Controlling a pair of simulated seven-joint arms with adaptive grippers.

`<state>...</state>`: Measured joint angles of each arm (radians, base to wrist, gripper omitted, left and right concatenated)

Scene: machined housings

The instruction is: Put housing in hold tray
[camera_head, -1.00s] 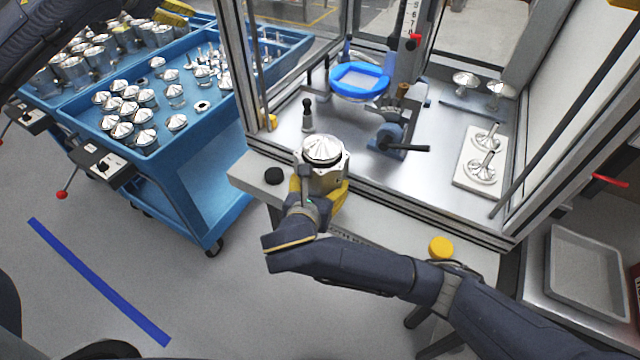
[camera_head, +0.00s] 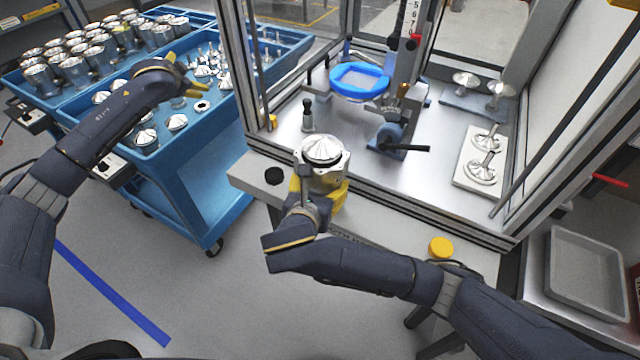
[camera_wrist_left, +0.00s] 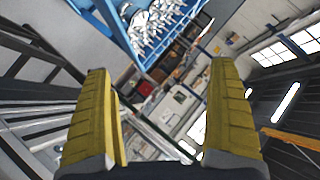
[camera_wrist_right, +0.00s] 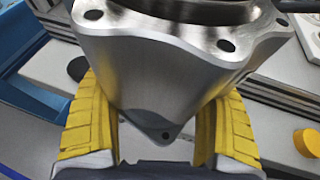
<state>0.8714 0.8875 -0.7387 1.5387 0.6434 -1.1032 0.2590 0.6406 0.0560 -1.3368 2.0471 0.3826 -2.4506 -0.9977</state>
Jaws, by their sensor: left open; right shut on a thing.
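A silver machined housing (camera_head: 322,172) with a cone-shaped top is at the front edge of the workstation in the head view. My right gripper (camera_head: 318,192) is shut on it with yellow fingers on both sides. The right wrist view shows the housing's metal wall and flange (camera_wrist_right: 165,75) between the fingers (camera_wrist_right: 160,125). My left gripper (camera_head: 185,82) is above the blue cart's trays, open and empty; its spread yellow fingers show in the left wrist view (camera_wrist_left: 165,110). A grey tray (camera_head: 588,272) at the right is empty; whether it is the hold tray I cannot tell.
Blue cart trays (camera_head: 150,165) hold several cone parts and housings. The press fixture has a blue ring (camera_head: 360,80) and a dark lever (camera_head: 405,148). Frame posts border the station. A white block (camera_head: 482,160) bears metal parts. A yellow button (camera_head: 440,247) is at the front.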

